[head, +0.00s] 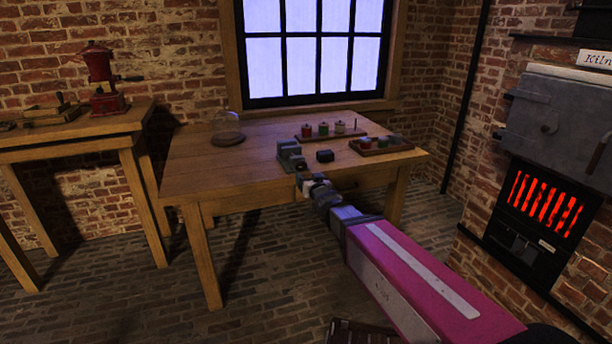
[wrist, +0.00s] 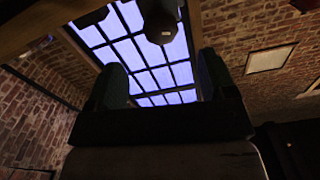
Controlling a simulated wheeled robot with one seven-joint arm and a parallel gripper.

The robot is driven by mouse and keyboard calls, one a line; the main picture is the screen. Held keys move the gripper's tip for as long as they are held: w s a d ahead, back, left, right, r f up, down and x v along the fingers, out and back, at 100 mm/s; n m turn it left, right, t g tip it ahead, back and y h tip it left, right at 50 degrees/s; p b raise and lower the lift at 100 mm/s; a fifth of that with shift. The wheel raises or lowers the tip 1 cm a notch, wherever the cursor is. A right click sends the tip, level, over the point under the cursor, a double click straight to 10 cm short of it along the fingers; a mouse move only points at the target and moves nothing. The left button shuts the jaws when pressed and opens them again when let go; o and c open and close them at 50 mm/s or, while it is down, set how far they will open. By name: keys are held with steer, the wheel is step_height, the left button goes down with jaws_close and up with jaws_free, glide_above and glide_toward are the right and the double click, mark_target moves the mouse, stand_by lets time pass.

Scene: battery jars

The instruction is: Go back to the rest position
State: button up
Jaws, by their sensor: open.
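My gripper (wrist: 160,78) is open and empty in the wrist view, with its two dark green fingers apart and the window behind them. In the head view my pink arm reaches from the lower right to the front edge of the wooden table (head: 222,172). A grey-green shape (head: 290,154) shows at the arm's far end, by the table's front edge. I cannot make out both fingers there.
A small dark block (head: 324,156) shows right of the arm's end. Behind stands a rack (head: 330,135) with several coloured spools; a tray (head: 382,149) holds small jars. A glass dome (head: 227,127) stands left. A furnace (head: 544,205) glows at right.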

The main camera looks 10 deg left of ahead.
steer(key=shift+d, duration=0.1)
steer(key=s+d+f+m+g+h, duration=0.1)
steer(key=d+f+m+g+h, duration=0.2)
steer(key=d+f, duration=0.6)
steer(key=d+f+g+h, duration=0.3)
steer(key=d+f+h, duration=0.2)
steer(key=d, duration=0.9)
steer(key=s+d+f+m+g, duration=0.1)
steer(key=s+d+f+g, duration=0.2)
steer(key=s+d, duration=0.4)
steer(key=s+d+f+g+h, duration=0.1)
steer(key=s+d+f+g, duration=0.3)
steer(key=s+d+g, duration=0.2)
steer(key=s+d, duration=0.1)
steer(key=d, duration=0.1)
steer(key=shift+s+d+m+h, duration=0.3)
steer(key=shift+s+d+m, duration=0.05)
steer(key=shift+m, duration=0.05)
